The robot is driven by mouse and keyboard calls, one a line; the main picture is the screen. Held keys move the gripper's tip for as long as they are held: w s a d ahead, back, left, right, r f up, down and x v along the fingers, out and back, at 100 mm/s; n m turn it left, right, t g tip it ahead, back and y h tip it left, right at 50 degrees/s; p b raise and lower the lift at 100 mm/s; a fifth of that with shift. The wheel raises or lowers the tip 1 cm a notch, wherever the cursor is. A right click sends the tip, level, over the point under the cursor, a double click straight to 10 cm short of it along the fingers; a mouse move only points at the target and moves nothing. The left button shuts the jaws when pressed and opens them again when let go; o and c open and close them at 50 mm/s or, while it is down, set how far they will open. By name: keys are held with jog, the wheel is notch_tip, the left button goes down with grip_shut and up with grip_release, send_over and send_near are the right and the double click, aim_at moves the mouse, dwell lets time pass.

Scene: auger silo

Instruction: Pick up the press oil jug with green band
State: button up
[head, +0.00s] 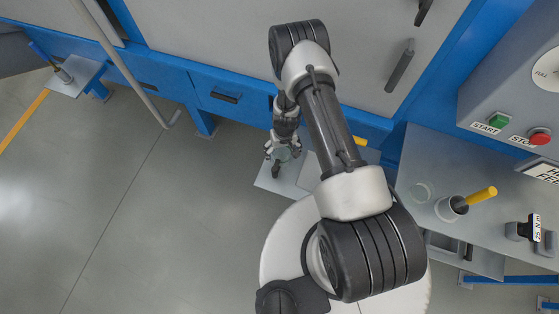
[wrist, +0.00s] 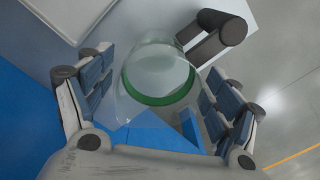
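The press oil jug with green band (wrist: 157,76) is a clear vessel with a green ring and a dark grey handle (wrist: 220,38) on its upper right in the wrist view. My gripper (wrist: 158,70) is open, with one padded finger on each side of the jug. Gaps show between the pads and the jug's wall. In the head view my gripper (head: 283,148) is over a small grey shelf (head: 266,184), with the jug (head: 282,156) partly hidden under the fingers. The jug's handle points toward the shelf's front edge there.
A pale flat box (head: 309,174) stands beside the jug on the shelf. A blue and grey cabinet wall rises behind. At right is a grey counter (head: 415,165) with a yellow-handled tool in a cup (head: 452,207). Open floor (head: 170,220) lies to the left.

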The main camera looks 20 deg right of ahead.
jog(key=c, duration=1.1)
jog(key=shift+o, duration=0.2)
